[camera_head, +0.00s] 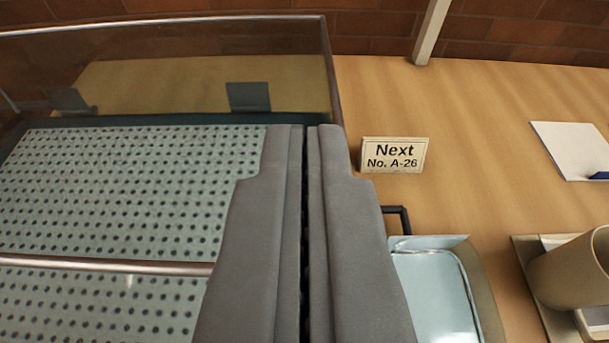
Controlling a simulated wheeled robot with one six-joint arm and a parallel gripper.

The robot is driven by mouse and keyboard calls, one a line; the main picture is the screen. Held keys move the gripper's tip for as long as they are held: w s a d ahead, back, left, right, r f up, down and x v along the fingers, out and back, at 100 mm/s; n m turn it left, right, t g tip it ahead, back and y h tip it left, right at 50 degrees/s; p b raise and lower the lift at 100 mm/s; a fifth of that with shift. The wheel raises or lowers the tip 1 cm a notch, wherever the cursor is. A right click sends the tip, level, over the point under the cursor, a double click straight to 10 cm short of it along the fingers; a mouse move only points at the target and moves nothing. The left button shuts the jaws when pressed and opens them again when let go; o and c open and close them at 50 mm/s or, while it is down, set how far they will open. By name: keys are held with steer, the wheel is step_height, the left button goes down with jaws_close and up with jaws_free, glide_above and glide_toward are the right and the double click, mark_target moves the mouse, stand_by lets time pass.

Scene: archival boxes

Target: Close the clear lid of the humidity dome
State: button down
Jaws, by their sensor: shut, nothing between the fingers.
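The humidity dome has a pale perforated bed (130,185) at the left of the view. Its clear lid (190,60) stands raised behind the bed, tilted open, with a thin rim along its top and right edges. Two dark hinge plates show through it near its lower edge. A metallic bar (110,264) crosses the bed in front; I cannot tell what it belongs to. My gripper (306,128) is shut and empty. Its grey fingers appear over the right end of the bed, tips near the lid's lower right corner, and hide part of the bed. I cannot tell whether they touch anything.
A small sign (394,155) reading "Next No. A-26" stands on the wooden table (480,130) right of the fingertips. A pale blue tray (435,295) lies at lower right, near a beige cup (570,275). White paper (570,150) lies at far right. A brick wall (530,35) is behind.

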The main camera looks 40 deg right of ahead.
steer(key=s+a+f, duration=0.1)
steer(key=f, duration=0.1)
steer(key=s+a+f, duration=0.1)
steer(key=f, duration=0.2)
steer(key=s+a+f, duration=0.1)
steer(key=f, duration=0.1)
steer(key=shift+s+a+f, duration=0.15)
steer(key=shift+f, duration=0.25)
steer(key=shift+s+a+f, duration=0.1)
steer(key=shift+s+f, duration=0.1)
steer(key=shift+f, duration=0.7)
step_height(320, 180, up, 6)
steer(key=shift+a+r, duration=0.1)
steer(key=shift+s+a, duration=0.15)
steer(key=shift+a, duration=0.05)
steer(key=s+a+f, duration=0.3)
steer(key=s+a, duration=0.3)
steer(key=shift+s, duration=0.15)
